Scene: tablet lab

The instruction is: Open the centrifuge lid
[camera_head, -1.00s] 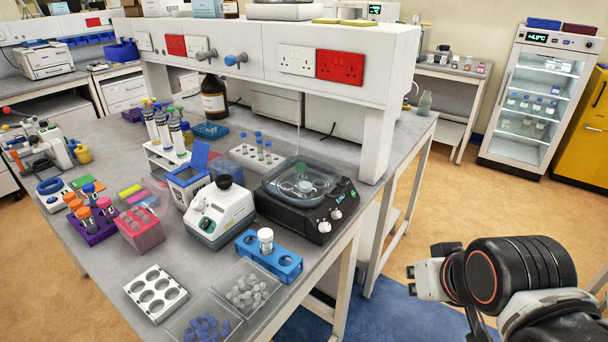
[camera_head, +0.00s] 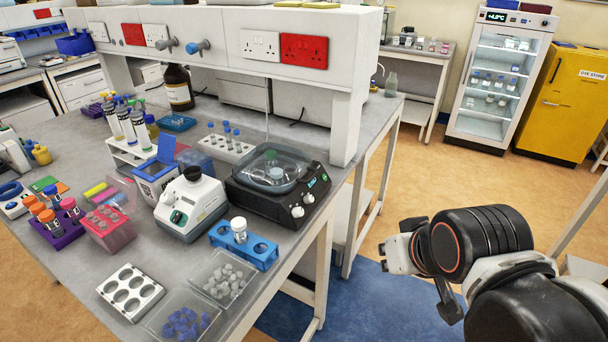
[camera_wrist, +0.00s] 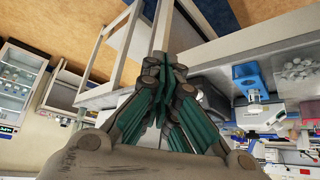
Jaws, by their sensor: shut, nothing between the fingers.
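The centrifuge (camera_head: 268,205), which I take to be the black machine with two pale knobs, stands near the bench's right edge in the head view. Its clear, rounded lid (camera_head: 262,172) appears down over the bowl, with a green-topped item and a pale item showing through. In the wrist view my gripper (camera_wrist: 164,58) has its green-padded fingers together, with nothing between them. It is away from the centrifuge, off the bench's right side. My arm fills the lower right of the head view. In the wrist view the centrifuge is mostly hidden behind my fingers.
A white mixer (camera_head: 190,212) stands just left of the centrifuge, and a blue rack (camera_head: 262,250) with a white-capped tube stands in front. A white overhead shelf (camera_head: 225,40) with a post rises behind it. The floor (camera_head: 400,175) right of the bench is clear.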

